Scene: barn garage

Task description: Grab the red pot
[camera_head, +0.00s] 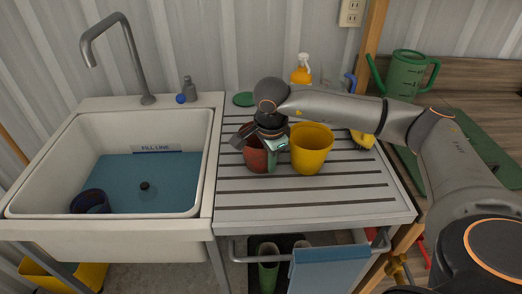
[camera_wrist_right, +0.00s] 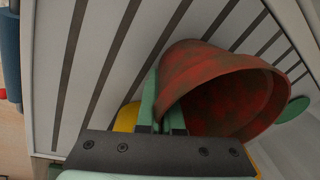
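The red pot (camera_head: 256,158) stands on the slatted drainboard, left of the yellow pot. My right gripper (camera_head: 268,146) reaches down over its right side and hides part of its top. In the right wrist view the red pot (camera_wrist_right: 225,85) shows its open mouth. The green fingers of my right gripper (camera_wrist_right: 160,112) are close together at its rim, one outside and one inside, with the wall between them. My left gripper is not in view.
The yellow pot (camera_head: 312,150) stands close beside the gripper on the right. The sink (camera_head: 66,140) with blue water lies left. A green watering can (camera_head: 405,75) stands at the back right. The front drainboard (camera_head: 310,200) is clear.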

